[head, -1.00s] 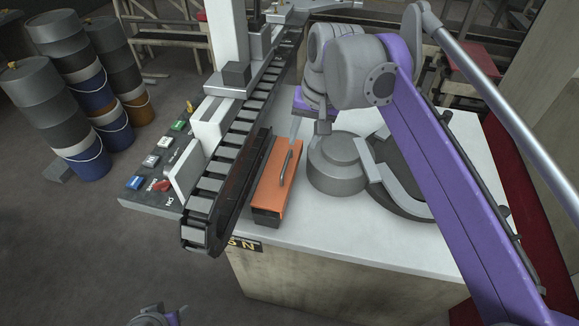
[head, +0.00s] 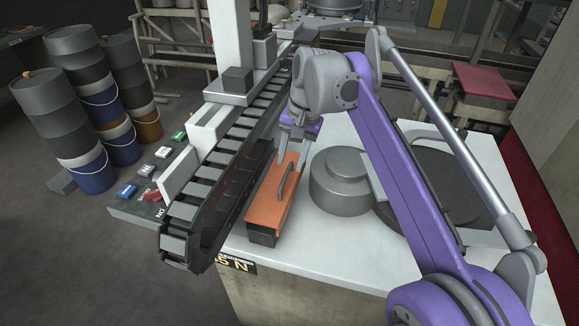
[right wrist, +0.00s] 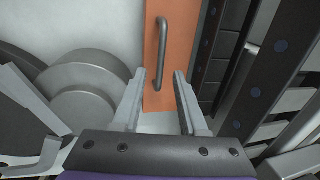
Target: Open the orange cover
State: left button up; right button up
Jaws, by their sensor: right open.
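The orange cover (head: 268,205) is a long box lid with a grey bar handle (head: 286,181). It lies shut on the white table, beside the conveyor. In the right wrist view the cover (right wrist: 173,85) and its handle (right wrist: 160,52) show ahead of the fingers. My right gripper (head: 290,160) is above the far end of the cover, pointing down. Whether a finger touches the cover cannot be told. My left gripper is not in view.
The conveyor (head: 215,165) runs close along the cover's left side. A round grey stepped part (head: 340,185) stands close on the right. The white table (head: 310,250) is bare near its front edge. Several barrels (head: 60,110) stand at the left.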

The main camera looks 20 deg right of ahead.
jog(key=shift+w+a+f, duration=0.1)
jog(key=shift+a+f, duration=0.05)
jog(key=shift+f, duration=0.75)
jog(key=shift+c, duration=0.3)
grip_shut()
dwell(0.6)
